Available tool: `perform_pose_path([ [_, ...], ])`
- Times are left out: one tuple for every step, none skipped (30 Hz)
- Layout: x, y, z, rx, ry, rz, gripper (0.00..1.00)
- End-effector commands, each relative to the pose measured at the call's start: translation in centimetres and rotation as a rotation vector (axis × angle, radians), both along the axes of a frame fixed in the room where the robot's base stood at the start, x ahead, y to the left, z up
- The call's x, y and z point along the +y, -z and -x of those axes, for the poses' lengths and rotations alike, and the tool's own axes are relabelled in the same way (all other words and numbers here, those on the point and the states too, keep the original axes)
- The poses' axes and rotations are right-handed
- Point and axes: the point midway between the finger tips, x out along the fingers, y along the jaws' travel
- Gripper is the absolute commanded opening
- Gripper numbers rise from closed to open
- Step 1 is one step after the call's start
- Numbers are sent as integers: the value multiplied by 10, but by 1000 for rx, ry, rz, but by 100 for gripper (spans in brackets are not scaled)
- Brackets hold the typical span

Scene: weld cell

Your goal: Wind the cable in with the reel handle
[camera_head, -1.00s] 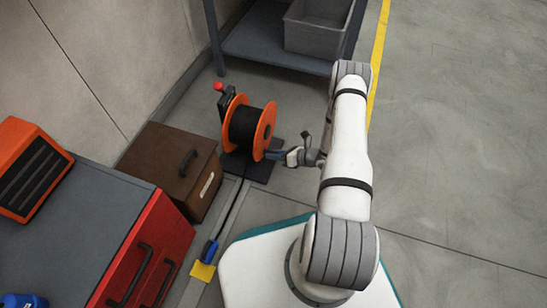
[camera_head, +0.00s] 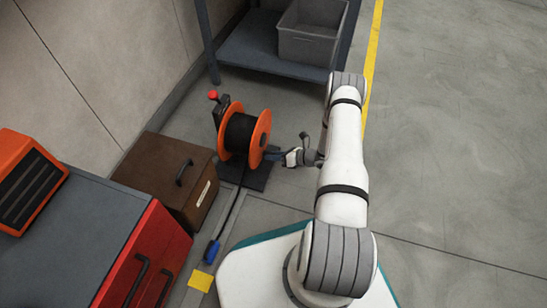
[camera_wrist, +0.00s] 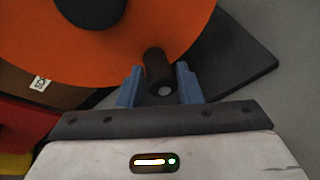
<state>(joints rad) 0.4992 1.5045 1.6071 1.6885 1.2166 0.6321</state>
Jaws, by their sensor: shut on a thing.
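The cable reel has orange side discs (camera_head: 262,138) around a black wound core (camera_head: 238,133) and stands on a dark base plate (camera_head: 257,178). My gripper (camera_head: 276,155) is at the right-hand disc. In the wrist view, its blue fingers (camera_wrist: 159,80) are shut around the dark round reel handle (camera_wrist: 156,66), low on the orange disc (camera_wrist: 150,25). In the head view the gripper hides the handle. The dark cable (camera_head: 232,212) runs from the reel along the floor to a blue plug (camera_head: 212,251). The plug lies just beyond a yellow floor patch (camera_head: 201,281).
A brown box (camera_head: 150,172) stands left of the reel, with a red and grey cabinet (camera_head: 142,262) nearer. A red-knobbed lever (camera_head: 213,96) stands on the reel's far side. Behind is a shelf (camera_head: 250,55) with a grey bin (camera_head: 305,45). Open floor (camera_head: 460,150) lies right.

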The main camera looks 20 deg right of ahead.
Motion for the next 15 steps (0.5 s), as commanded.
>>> perform_pose_path([
  [-1,-1,0,-1,2,0,19],
  [-1,-1,0,-1,2,0,19],
  [-1,-1,-1,-1,2,0,19],
  [-2,-1,-1,-1,2,0,19],
  [-2,-1,-2,-2,3,0,19],
  [-4,-2,-5,-2,3,0,19],
  [-6,-2,-7,-3,2,1,19],
  [-7,-3,-9,-5,3,1,19],
  [-10,-4,-13,-5,3,1,19],
  [-12,-5,-15,-5,2,0,19],
  [-13,-5,-17,-6,2,1,19],
  [-15,-6,-20,-5,2,0,19],
  [-17,-6,-23,-5,2,0,19],
  [-18,-7,-24,-5,2,0,19],
  [-19,-7,-26,-4,2,0,19],
])
